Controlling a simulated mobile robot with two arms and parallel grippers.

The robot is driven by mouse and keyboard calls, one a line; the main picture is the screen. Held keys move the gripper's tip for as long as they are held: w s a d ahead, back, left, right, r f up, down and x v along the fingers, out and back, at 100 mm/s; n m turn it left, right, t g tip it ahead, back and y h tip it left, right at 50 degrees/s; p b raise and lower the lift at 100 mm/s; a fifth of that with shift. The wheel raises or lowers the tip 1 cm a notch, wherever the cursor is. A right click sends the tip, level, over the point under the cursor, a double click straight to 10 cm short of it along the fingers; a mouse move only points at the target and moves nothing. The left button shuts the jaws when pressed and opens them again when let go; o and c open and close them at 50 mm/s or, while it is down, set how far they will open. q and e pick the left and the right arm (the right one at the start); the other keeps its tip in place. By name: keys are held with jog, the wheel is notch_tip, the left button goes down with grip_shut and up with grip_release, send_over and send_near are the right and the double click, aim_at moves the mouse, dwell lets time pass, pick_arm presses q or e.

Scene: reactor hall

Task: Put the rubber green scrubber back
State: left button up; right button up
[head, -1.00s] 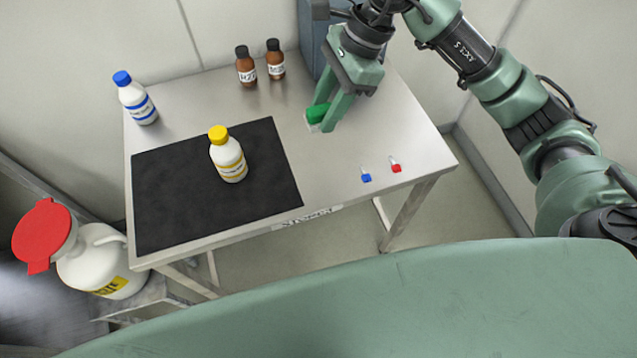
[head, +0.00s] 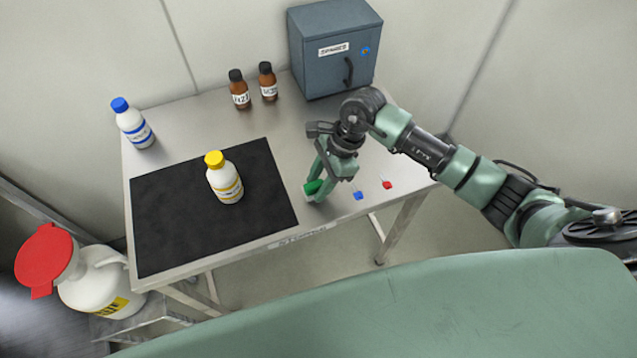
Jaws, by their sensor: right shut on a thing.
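The green scrubber (head: 313,187) is between the fingers of my right gripper (head: 316,191). The gripper is shut on it and points down over the steel table, just right of the black mat (head: 160,215). I cannot tell whether the scrubber touches the table top (head: 268,122). The fingers hide part of the scrubber. My left gripper is not in view.
A yellow-capped bottle (head: 226,182) stands on the mat. A blue-capped bottle (head: 133,126) and two brown bottles (head: 240,92) (head: 268,84) stand behind. A grey SPARES cabinet (head: 318,72) is at the back. Small blue (head: 358,196) and red (head: 387,185) items lie right of the gripper.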

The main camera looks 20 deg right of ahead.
jog(key=shift+f, duration=0.7)
jog(key=shift+f, duration=0.2)
jog(key=o, duration=1.2)
